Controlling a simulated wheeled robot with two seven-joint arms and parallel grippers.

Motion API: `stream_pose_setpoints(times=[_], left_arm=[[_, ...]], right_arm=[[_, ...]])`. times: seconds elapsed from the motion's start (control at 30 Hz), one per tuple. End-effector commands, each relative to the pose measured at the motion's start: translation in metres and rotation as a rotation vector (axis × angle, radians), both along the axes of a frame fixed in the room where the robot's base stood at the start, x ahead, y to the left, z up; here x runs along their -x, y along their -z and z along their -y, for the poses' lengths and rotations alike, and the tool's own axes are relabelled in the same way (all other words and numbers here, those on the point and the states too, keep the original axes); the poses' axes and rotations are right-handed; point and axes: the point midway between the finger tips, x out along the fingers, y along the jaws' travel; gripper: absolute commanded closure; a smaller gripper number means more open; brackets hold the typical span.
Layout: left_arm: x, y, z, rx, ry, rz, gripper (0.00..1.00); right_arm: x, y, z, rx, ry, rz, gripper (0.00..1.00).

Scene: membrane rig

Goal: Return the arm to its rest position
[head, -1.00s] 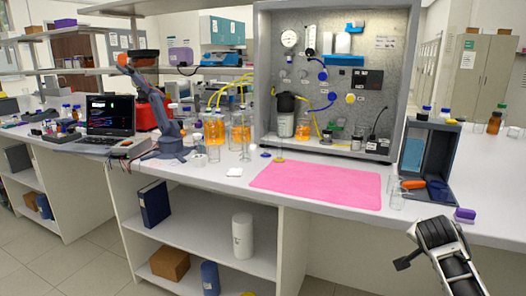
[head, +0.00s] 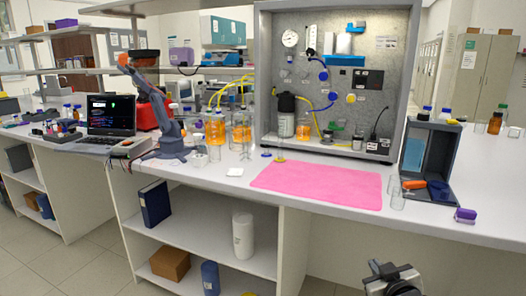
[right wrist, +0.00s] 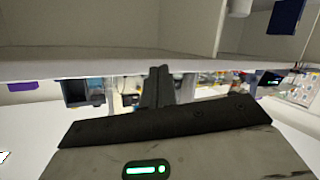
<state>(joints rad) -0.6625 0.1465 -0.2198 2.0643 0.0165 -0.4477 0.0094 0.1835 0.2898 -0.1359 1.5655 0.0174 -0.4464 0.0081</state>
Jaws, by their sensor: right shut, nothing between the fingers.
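My right gripper (head: 376,268) is at the bottom edge of the head view, in front of the bench and below its top, mostly cut off by the frame. In the right wrist view its dark fingers (right wrist: 158,86) are together, with nothing between them. My left gripper is not in the head view. The pink mat (head: 318,185) lies bare on the bench, apart from my right gripper.
The white bench top (head: 440,222) has its front edge above my gripper. A dark open box (head: 447,150) and a purple block (head: 465,215) stand at right. The grey rig cabinet (head: 400,90) stands behind the mat. Open shelves lie under the bench.

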Motion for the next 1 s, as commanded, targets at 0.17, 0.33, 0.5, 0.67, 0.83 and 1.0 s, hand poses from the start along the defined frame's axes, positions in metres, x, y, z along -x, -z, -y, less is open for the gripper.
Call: stream_pose_setpoints(times=[0.17, 0.33, 0.5, 0.67, 0.83, 1.0], left_arm=[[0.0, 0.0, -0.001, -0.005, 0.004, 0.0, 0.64], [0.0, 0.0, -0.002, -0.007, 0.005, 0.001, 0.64], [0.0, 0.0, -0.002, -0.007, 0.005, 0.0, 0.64], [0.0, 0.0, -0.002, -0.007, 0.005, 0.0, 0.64], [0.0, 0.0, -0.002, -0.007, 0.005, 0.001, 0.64], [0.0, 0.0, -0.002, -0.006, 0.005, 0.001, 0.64]], right_arm=[[0.098, 0.074, -0.054, -0.072, -0.075, -0.14, 1.0], [0.201, 0.111, -0.098, -0.167, -0.118, -0.269, 1.0], [0.269, 0.118, -0.122, -0.239, -0.128, -0.353, 1.0], [0.29, 0.117, -0.129, -0.263, -0.128, -0.378, 1.0], [0.29, 0.117, -0.129, -0.263, -0.128, -0.38, 1.0], [0.29, 0.117, -0.129, -0.263, -0.128, -0.38, 1.0]])
